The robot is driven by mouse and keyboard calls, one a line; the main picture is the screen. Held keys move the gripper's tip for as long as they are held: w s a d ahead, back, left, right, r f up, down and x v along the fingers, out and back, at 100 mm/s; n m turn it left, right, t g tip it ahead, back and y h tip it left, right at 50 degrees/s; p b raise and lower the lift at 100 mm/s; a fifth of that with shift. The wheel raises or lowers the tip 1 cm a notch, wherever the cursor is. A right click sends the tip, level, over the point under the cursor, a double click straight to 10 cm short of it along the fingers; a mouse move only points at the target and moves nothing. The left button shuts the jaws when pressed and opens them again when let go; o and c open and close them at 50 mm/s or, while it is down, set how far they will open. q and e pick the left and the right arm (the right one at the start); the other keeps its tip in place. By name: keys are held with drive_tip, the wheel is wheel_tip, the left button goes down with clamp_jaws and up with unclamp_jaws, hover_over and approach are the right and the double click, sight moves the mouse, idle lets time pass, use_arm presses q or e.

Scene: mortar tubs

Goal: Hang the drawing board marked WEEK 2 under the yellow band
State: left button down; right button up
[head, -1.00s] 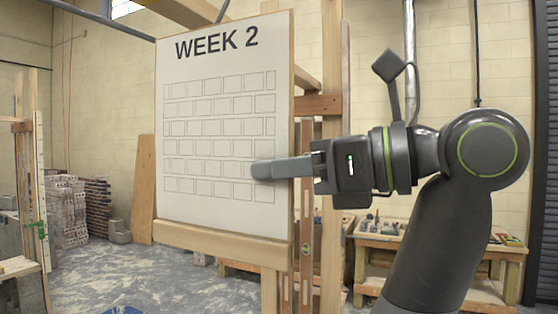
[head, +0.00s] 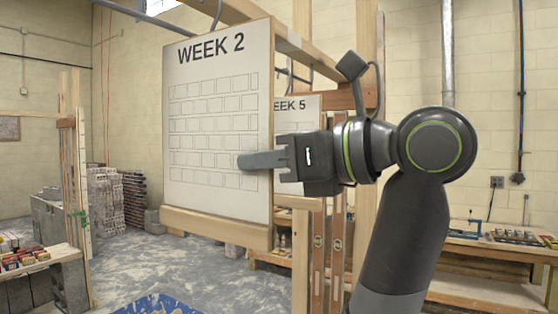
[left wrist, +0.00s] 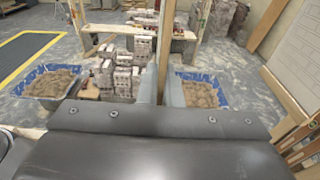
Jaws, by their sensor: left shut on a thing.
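The white drawing board marked WEEK 2 (head: 212,95) stands upright in the head view, with a grid of boxes and a wooden strip along its bottom. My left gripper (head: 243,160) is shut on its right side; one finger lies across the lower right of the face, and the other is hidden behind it. In the left wrist view the gripper (left wrist: 160,88) has a thin upright edge (left wrist: 166,45) between its fingers. A second board, marked WEEK 5 (head: 298,103), shows partly behind my gripper. I see no yellow band on a rack. My right gripper is out of view.
Wooden posts (head: 363,215) and a spirit level (head: 318,250) stand behind the board. Tubs of mortar (left wrist: 50,85) (left wrist: 203,95) sit on the floor in the wrist view, with block stacks (left wrist: 120,75) between. A workbench (head: 485,255) is at right. Open floor (head: 180,262) lies below the board.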

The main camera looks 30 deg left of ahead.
use_arm(q)
drive_tip(key=shift+w+a, duration=0.2)
drive_tip(key=shift+a, duration=1.85)
drive_tip(key=shift+w+a, duration=0.15)
drive_tip(key=shift+a, duration=1.9)
drive_tip(key=shift+a+f, duration=0.2)
drive_tip(key=shift+f, duration=0.05)
drive_tip(key=shift+d+f+b, duration=0.1)
drive_tip(key=shift+f+b, duration=1.05)
drive_tip(key=shift+f, duration=0.3)
